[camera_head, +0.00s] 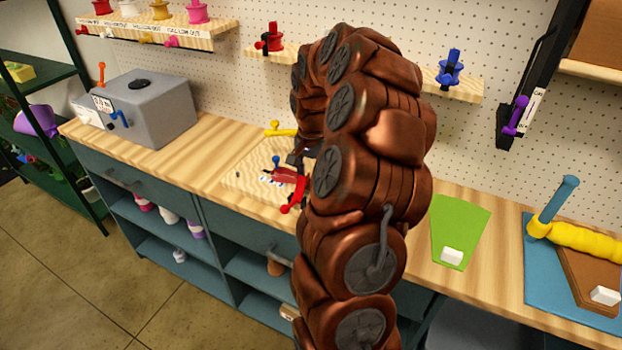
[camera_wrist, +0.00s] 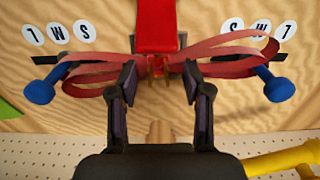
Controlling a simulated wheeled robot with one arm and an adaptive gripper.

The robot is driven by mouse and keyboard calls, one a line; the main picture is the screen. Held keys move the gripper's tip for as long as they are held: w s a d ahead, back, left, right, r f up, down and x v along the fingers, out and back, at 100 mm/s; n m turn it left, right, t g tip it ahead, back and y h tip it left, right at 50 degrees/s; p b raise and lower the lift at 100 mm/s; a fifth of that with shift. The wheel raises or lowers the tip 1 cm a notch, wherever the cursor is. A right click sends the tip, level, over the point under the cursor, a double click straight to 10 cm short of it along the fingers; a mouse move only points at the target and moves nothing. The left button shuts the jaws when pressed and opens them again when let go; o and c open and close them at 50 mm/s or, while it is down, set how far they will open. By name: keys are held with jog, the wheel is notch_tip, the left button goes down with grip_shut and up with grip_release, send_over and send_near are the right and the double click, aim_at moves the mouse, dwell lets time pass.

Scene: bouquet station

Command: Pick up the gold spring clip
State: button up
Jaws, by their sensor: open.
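I cannot make out the gold spring clip with certainty. In the wrist view a small gold-brown piece (camera_wrist: 157,67) sits at the end of a red bar (camera_wrist: 155,28), between red ribbon loops (camera_wrist: 228,52). My gripper (camera_wrist: 158,82) is open, with its two dark fingers on either side of that piece and overlapping the ribbon in the picture. I cannot tell whether they touch it. In the head view the ribbon (camera_head: 285,174) lies on a pale board (camera_head: 236,181), and my arm hides much of the area.
Blue knobs (camera_wrist: 39,91) flank the ribbon, another at right (camera_wrist: 279,89). A wooden peg (camera_wrist: 158,132) and a yellow handle (camera_wrist: 285,160) are close to my gripper. A grey box (camera_head: 150,108) stands left on the bench. A green mat (camera_head: 462,225) lies right. A pegboard wall rises behind.

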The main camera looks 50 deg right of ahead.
jog(key=shift+f, duration=0.1)
jog(key=shift+c, duration=0.4)
grip_shut()
